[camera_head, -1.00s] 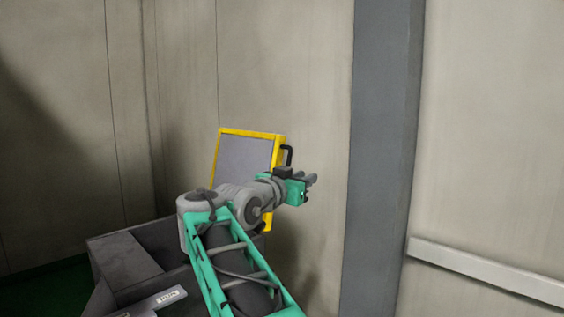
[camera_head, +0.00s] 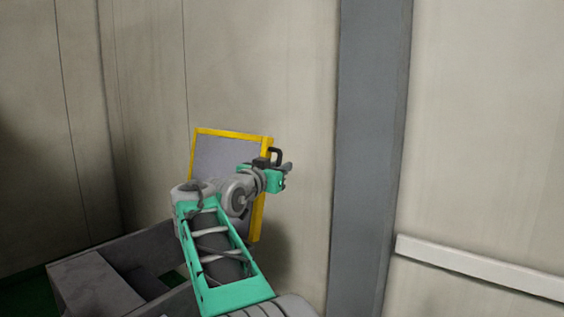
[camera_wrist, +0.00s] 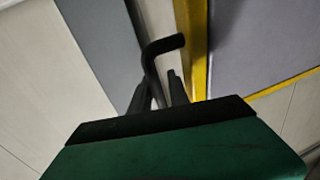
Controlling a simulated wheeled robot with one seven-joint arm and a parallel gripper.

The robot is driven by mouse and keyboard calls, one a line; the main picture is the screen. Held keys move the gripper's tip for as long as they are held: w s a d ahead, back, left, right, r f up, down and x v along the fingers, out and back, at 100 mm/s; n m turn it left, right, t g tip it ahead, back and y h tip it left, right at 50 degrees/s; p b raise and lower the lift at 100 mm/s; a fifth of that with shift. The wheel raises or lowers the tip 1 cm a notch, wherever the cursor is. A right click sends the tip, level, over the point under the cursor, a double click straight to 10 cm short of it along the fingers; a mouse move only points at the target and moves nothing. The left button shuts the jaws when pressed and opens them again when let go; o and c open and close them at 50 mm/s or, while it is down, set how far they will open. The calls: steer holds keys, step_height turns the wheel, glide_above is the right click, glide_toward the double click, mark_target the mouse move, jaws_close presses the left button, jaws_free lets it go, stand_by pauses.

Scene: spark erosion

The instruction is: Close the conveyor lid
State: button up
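The conveyor lid (camera_head: 222,152) stands upright, a grey panel in a yellow frame; its yellow edge also shows in the wrist view (camera_wrist: 197,50). A black bent handle (camera_head: 276,152) sticks out from the lid's right edge. My gripper (camera_head: 287,168) is at that edge, just below and right of the handle's top. In the wrist view the handle (camera_wrist: 152,68) runs down between the two dark fingers of my gripper (camera_wrist: 159,92). The fingers are apart, with gaps visible beside the handle. The handle's lower end is hidden behind my gripper's body.
A grey open-topped conveyor box (camera_head: 95,285) lies at the lower left, below the lid. A grey pillar (camera_head: 370,160) stands to the right, with a pale wall rail (camera_head: 480,270) beyond it. A pale wall (camera_head: 275,70) is close behind the lid.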

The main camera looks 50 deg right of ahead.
steer(key=shift+w+d, duration=0.1)
steer(key=shift+d, duration=0.5)
steer(key=shift+c, duration=0.5)
jaws_close()
stand_by(0.5)
